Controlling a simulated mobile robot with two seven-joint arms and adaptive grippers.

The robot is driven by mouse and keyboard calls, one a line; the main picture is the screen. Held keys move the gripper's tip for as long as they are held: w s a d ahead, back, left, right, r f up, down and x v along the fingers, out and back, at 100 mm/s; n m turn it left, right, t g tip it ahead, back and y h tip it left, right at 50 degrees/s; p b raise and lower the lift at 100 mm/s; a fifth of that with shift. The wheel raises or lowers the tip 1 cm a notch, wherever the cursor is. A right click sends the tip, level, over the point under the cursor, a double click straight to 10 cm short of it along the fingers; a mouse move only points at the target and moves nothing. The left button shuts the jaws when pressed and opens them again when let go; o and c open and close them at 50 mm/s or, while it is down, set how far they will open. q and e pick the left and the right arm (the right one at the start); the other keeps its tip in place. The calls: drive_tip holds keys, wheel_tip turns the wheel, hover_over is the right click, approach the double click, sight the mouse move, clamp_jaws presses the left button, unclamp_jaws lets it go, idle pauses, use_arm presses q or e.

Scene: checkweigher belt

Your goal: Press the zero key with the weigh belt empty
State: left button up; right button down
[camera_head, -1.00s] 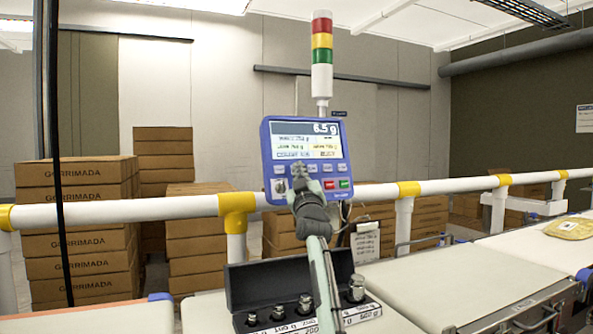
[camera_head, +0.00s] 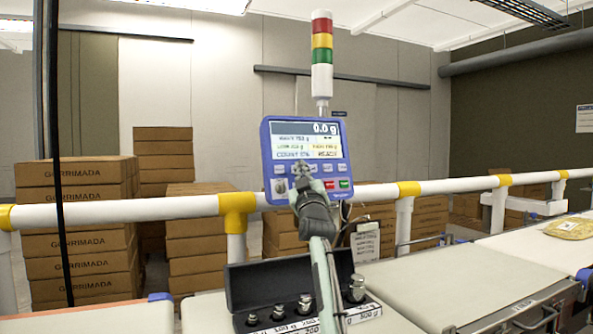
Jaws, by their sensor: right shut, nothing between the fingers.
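The blue weighing terminal (camera_head: 266,150) stands upright behind the belt. Its display (camera_head: 308,140) reads 0.0 g, with "READY" in its lower right. A row of small keys, with a red and a green key (camera_head: 343,183), lies below the display. My right gripper (camera_head: 302,174) is shut and empty, its tips at the keypad; they hide part of the keys, and I cannot tell whether they touch one. The weigh belt (camera_head: 450,280) at the right is bare where it shows. My left gripper is not in view.
An open dark case with several metal weights (camera_head: 305,302) sits below the terminal. A white rail with yellow joints (camera_head: 236,212) runs across behind the belts. A yellowish pack (camera_head: 570,229) lies on the far right belt. Stacked cartons (camera_head: 80,242) stand behind.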

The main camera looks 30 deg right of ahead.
drive_tip(key=shift+s+a+r, duration=0.1)
drive_tip(key=shift+s+r, duration=0.15)
drive_tip(key=shift+s, duration=0.55)
drive_tip(key=shift+s+r, duration=0.2)
drive_tip(key=shift+s, duration=0.6)
drive_tip(key=shift+s+a+r, duration=0.1)
drive_tip(key=shift+s+r, duration=0.15)
drive_tip(key=shift+s, duration=0.55)
